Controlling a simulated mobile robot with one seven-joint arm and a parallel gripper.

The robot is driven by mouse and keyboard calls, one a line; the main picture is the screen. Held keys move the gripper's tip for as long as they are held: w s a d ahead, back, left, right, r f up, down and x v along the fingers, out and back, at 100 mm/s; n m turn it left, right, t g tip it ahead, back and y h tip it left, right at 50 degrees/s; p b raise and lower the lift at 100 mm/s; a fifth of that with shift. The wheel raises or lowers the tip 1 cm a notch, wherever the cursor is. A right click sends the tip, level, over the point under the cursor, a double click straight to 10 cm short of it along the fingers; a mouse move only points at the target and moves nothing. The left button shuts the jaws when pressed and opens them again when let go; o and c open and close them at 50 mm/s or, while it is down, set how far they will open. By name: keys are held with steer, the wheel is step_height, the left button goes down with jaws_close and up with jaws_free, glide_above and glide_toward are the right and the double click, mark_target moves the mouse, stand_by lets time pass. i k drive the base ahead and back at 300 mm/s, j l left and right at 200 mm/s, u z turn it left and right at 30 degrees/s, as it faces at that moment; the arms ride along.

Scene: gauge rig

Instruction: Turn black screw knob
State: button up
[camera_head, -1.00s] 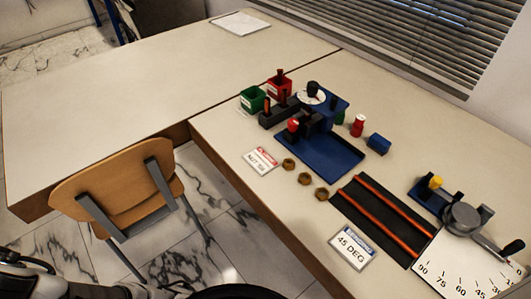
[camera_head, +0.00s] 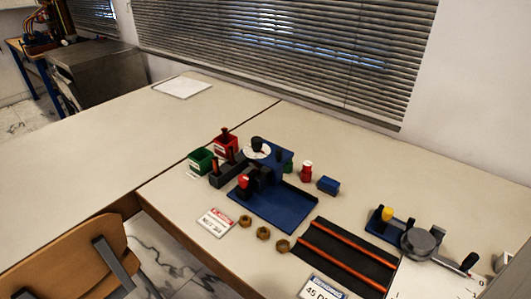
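A blue rig (camera_head: 268,209) stands on the white table. It carries a black knob (camera_head: 257,141) on top of a round white dial (camera_head: 258,151) at its back. A red knob (camera_head: 243,181) sits on a dark block at the front left of the rig. Another dark knob (camera_head: 469,261) is at the end of the grey lever at the far right. Which of the dark knobs is the screw knob, I cannot tell. My gripper is not in this view.
Green (camera_head: 201,161) and red (camera_head: 226,147) bins stand left of the rig. Several brass nuts (camera_head: 263,233), a black mat (camera_head: 345,256) with orange rails and a blue block (camera_head: 328,185) lie around it. A wooden chair (camera_head: 75,262) stands at the lower left. The far left table is mostly clear.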

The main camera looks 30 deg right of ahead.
mark_target(257, 145)
steer(key=k, duration=0.6)
steer(key=z, duration=1.2)
steer(key=k+j+z, duration=0.1)
steer(key=j+z, duration=0.3)
steer(key=j, duration=0.3)
steer(key=i+j, duration=0.15)
steer(key=i, duration=0.3)
steer(key=i+j, duration=0.15)
steer(key=i, duration=0.3)
